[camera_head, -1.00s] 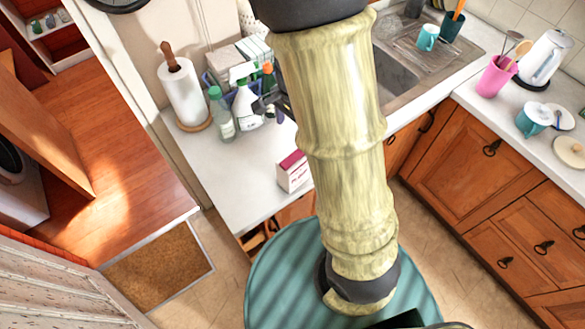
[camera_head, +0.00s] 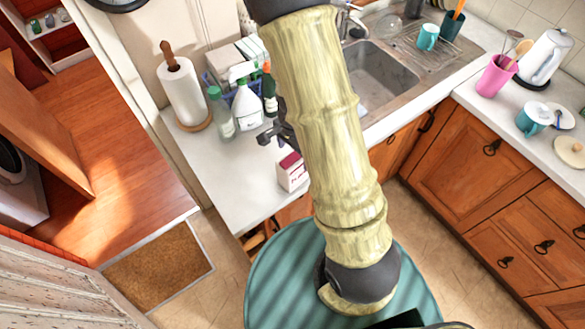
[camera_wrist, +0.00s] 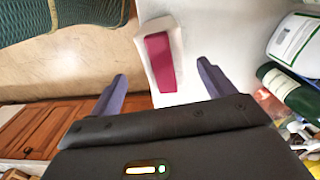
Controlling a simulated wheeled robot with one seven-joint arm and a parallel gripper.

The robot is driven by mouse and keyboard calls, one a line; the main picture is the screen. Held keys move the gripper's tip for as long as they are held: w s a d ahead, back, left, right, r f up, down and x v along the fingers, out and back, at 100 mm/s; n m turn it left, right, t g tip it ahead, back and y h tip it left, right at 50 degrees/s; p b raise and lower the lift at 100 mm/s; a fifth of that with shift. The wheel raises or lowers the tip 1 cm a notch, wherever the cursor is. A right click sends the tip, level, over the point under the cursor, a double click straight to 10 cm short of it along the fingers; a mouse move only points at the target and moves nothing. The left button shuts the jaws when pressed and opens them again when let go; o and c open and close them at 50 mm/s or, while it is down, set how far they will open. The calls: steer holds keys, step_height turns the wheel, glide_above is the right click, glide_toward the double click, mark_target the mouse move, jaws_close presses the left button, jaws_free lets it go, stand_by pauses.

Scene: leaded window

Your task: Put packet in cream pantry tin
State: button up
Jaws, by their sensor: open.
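The packet (camera_head: 292,172) is a small white box with a magenta top, standing near the edge of the white counter. In the wrist view the packet (camera_wrist: 159,60) is ahead of my gripper, roughly between the lines of its two fingers. My gripper (camera_head: 272,136) is open and empty, above the counter just behind the packet in the head view. Its two spread fingers also show in the wrist view (camera_wrist: 161,80). A cream round piece with a knob (camera_head: 570,151) lies on the right counter; I cannot tell if it belongs to the cream pantry tin.
A spray bottle (camera_head: 247,104), a green-capped bottle (camera_head: 220,113) and a paper towel roll (camera_head: 184,92) stand behind my gripper. The sink (camera_head: 380,75) lies to the right. A teal pot (camera_head: 532,120) and pink cup (camera_head: 496,76) stand on the right counter. The counter's front left is clear.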

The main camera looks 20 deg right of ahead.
mark_target(293, 156)
steer(key=shift+f, duration=0.1)
steer(key=shift+w+a+f+p, duration=0.15)
steer(key=shift+f+p, duration=0.15)
steer(key=shift+f, duration=0.95)
steer(key=shift+w+d+f+p, duration=0.1)
steer(key=shift+f+p, duration=0.15)
steer(key=shift+f, duration=1)
steer(key=c, duration=1.6)
steer(key=shift+o, duration=0.2)
steer(key=shift+r, duration=0.1)
step_height(293, 156, up, 10)
steer(key=shift+f, duration=0.1)
